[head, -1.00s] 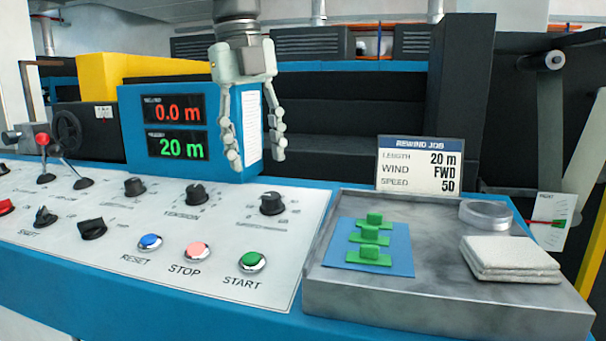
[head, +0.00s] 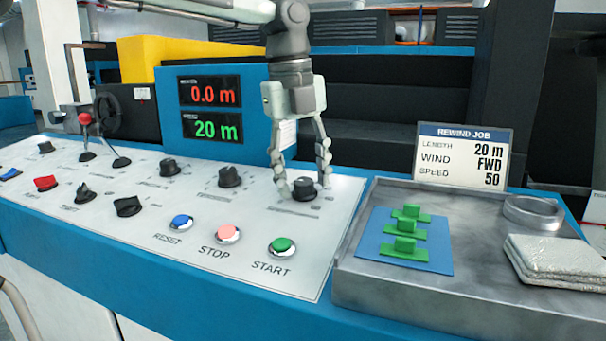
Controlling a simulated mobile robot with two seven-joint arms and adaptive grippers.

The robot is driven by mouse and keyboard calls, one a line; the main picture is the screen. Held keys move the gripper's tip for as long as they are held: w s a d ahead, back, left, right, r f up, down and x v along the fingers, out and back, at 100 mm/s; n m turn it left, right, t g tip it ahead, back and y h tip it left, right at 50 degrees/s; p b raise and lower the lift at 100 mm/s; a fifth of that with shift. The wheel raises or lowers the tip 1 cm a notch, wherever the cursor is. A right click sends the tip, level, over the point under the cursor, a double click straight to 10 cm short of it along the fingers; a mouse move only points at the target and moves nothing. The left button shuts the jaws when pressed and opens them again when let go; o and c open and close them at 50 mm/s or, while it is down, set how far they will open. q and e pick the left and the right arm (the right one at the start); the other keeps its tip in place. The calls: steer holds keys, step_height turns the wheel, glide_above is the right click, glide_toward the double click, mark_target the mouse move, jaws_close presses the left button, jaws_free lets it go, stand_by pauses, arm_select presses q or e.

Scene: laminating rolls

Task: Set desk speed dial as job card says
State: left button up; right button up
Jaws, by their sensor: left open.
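The job card (head: 462,157) stands at the back of the grey tray and reads length 20 m, wind FWD, speed 50. A black dial (head: 304,188) sits at the right end of the panel's back row; its label is too small to read. My left gripper (head: 305,190) points down over this dial, open, with one finger on each side of it. I cannot tell whether the fingers touch it. Other black dials (head: 230,177) stand to its left. The display (head: 211,110) reads 0.0 m in red and 20 m in green. My right gripper is not in view.
The RESET (head: 181,223), STOP (head: 228,233) and START (head: 282,247) buttons lie in front of the dial. The grey tray (head: 400,296) on the right holds green pieces (head: 406,244) on a blue mat, a clear ring (head: 545,213) and folded cloths (head: 560,262).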

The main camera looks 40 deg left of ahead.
arm_select(q)
steer(key=shift+c, duration=0.4)
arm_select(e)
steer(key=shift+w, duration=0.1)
arm_select(q)
steer(key=c, duration=0.5)
jaws_close()
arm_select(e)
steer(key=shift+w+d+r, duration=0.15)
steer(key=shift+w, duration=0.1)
